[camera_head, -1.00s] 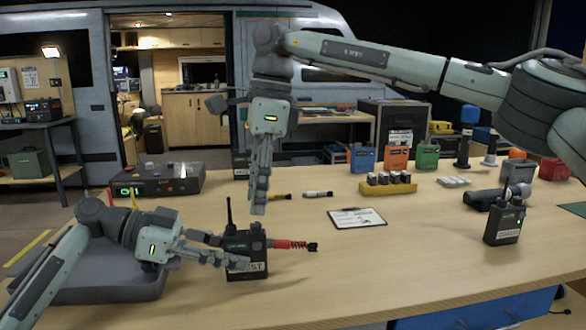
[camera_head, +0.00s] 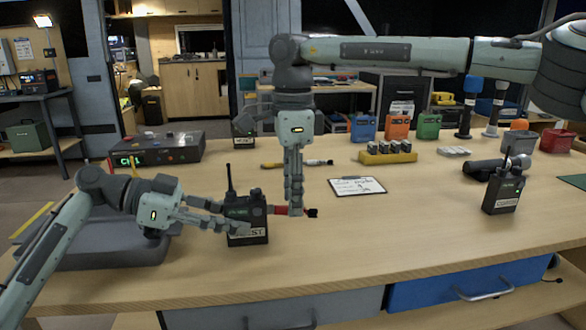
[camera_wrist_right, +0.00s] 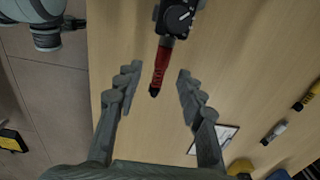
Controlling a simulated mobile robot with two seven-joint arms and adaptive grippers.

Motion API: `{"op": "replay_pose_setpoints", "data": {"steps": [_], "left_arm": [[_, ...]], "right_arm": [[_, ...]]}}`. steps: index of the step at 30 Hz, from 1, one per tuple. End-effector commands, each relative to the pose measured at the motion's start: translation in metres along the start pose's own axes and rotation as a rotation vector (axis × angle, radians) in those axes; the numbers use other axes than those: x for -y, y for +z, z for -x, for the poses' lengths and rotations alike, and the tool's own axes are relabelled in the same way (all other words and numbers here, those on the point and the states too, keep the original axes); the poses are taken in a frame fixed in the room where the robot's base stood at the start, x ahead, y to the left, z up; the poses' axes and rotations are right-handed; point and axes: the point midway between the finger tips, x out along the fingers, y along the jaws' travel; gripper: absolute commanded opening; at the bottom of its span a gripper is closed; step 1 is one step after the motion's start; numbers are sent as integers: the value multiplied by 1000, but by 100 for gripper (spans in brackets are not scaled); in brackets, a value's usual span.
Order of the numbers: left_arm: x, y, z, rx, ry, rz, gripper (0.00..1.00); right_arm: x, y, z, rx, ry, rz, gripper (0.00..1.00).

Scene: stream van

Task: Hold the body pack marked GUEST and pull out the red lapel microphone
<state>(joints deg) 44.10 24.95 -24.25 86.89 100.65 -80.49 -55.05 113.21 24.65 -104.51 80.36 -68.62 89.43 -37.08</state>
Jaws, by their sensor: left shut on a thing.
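The dark body pack marked GUEST (camera_head: 255,208) stands upright on the table, its antenna up. My left gripper (camera_head: 238,222) is shut on it from the left and partly covers the label. The red lapel microphone (camera_head: 281,210) sticks out of the pack's right side, with a black tip. In the right wrist view the microphone (camera_wrist_right: 161,65) is joined to the pack (camera_wrist_right: 177,18) and points between the fingers. My right gripper (camera_head: 295,213) points down at the microphone. Its fingers (camera_wrist_right: 160,80) are open on either side of it, with gaps, not touching it.
A clipboard (camera_head: 357,186) lies right of the microphone. Another body pack (camera_head: 503,192) stands at the right, and one marked HOST (camera_head: 244,137) at the back. A yellow battery tray (camera_head: 388,158) and marker-like sticks (camera_head: 318,162) lie behind. The front table area is clear.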

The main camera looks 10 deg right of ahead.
Motion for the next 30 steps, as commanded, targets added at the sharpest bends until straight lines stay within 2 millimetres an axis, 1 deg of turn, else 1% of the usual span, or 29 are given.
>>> {"op": "replay_pose_setpoints", "data": {"steps": [1, 5, 14, 23, 24, 26, 27, 30], "left_arm": [[0, 0, 0, 0, -1, 0, 0], [0, 0, 0, 0, -1, 0, 0], [0, 0, 0, 0, -1, 0, 0], [0, 0, 0, 0, -1, 0, 0], [0, 0, 0, 0, -1, 0, 0], [0, 0, 0, 0, -1, 0, 0], [0, 0, 0, 0, -1, 0, 0], [0, 0, 0, 0, -1, 0, 0]], "right_arm": [[0, 0, -5, -1, 2, 0, 39], [0, 0, -12, 0, 1, 0, 39], [0, 0, -14, 1, 1, 0, 39], [0, 0, -14, 1, 0, 0, 2], [0, 0, -14, 1, 0, 0, 0], [0, 0, -14, 1, 0, 0, 0], [0, 0, -14, 1, 0, 0, 12], [0, 0, -14, 1, 0, 0, 0]]}}
